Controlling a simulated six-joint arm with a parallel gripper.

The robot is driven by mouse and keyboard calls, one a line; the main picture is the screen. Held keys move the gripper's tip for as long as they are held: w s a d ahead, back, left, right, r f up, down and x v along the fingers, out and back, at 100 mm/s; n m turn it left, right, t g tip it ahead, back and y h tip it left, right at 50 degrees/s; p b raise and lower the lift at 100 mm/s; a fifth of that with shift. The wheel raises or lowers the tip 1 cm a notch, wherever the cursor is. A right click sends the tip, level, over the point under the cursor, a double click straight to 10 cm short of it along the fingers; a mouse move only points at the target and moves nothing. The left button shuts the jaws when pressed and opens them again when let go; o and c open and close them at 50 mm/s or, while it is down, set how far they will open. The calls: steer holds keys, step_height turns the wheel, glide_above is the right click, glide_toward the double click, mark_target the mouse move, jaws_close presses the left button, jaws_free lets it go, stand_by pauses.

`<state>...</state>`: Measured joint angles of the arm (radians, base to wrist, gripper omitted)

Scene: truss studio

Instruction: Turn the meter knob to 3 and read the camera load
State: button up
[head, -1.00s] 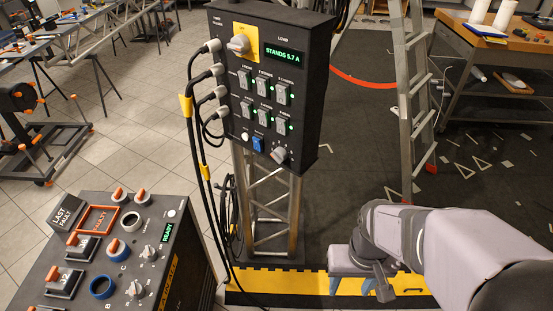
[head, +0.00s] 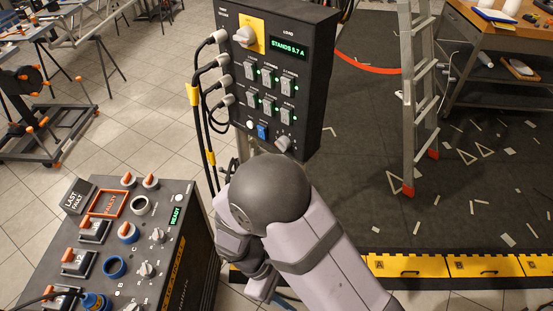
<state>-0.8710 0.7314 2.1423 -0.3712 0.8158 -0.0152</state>
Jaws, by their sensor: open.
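The black power panel (head: 318,90) stands upright at the upper middle. Its green display (head: 289,48) reads "STANDS 5.7 A". A grey knob (head: 283,143) sits at the panel's lower right. Another grey knob (head: 244,36) sits on a yellow plate at the upper left. The labels around both knobs are too small to read. My gripper (head: 282,297) is low in front of the panel, below my arm's dark round joint, well apart from both knobs. Its fingers are mostly hidden by the arm; only a bit of blue finger shows. Nothing is seen in it.
A console (head: 190,217) with knobs, switches and a "READY" display stands at the lower left. Black cables (head: 203,130) plug into the panel's left side. A ladder (head: 420,100) stands to the right.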

steer(key=w+a+r+n+t+h, duration=0.1)
steer(key=w+a+r+n+t, duration=0.25)
steer(key=w, duration=0.55)
steer(key=w+a+n+t+h, duration=0.25)
steer(key=w+n+t, duration=0.3)
steer(key=w, duration=0.35)
steer(key=w+a+r+n+t+h, duration=0.1)
steer(key=w+a+r+n+t, duration=0.2)
steer(key=r, duration=0.5)
steer(key=w+a+r+n+t, duration=0.2)
steer(key=w+r+t, duration=0.1)
steer(key=w+r, duration=0.4)
steer(key=d+p+x, duration=0.1)
steer(key=p+x, duration=0.2)
steer(key=x, duration=0.3)
steer(key=shift+s+r+p, duration=0.2)
steer(key=shift+r+p, duration=0.1)
steer(key=shift+r, duration=0.2)
steer(key=shift+d, duration=0.1)
steer(key=shift+c, duration=0.4)
steer(key=c, duration=0.9)
